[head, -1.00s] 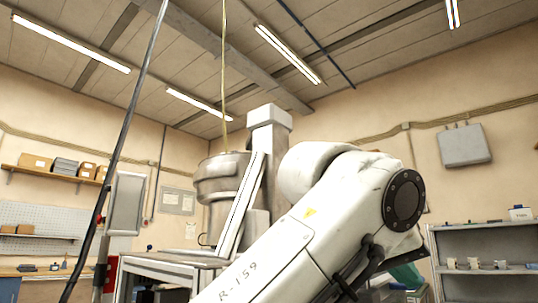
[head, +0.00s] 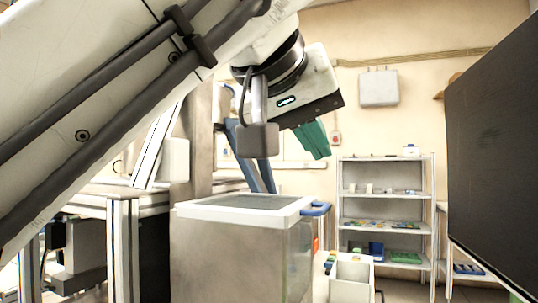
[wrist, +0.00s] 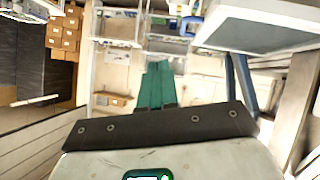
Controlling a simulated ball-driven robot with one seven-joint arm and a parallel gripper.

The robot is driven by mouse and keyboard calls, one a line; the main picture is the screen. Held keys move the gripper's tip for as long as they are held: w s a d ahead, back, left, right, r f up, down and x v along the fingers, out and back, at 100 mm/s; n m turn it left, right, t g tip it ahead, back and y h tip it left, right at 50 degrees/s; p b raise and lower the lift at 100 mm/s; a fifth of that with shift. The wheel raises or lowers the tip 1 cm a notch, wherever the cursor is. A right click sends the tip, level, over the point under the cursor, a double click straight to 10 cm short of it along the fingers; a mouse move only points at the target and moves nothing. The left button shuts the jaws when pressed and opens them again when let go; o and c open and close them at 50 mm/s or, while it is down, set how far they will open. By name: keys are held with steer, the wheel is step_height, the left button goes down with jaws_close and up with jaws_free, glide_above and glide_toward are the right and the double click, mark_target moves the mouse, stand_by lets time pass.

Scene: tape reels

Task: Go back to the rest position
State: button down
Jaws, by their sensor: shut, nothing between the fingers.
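My gripper (head: 312,141) has green fingers and hangs from the white wrist of my arm, in the upper middle of the head view. The fingers point down and slightly right, above and beyond the white-rimmed bin from this view. In the wrist view the two green fingers (wrist: 156,87) lie side by side, shut, with nothing between them. The dark mounting bar of my gripper crosses the lower wrist view. My white arm fills the upper left of the head view and hides what is behind it.
A grey shelf unit (head: 386,194) with small parts stands behind. A large dark panel (head: 495,150) fills the right edge. Cardboard boxes (wrist: 63,36) show in the wrist view.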

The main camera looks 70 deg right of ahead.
steer(key=shift+a+r, duration=0.25)
steer(key=shift+a, duration=0.15)
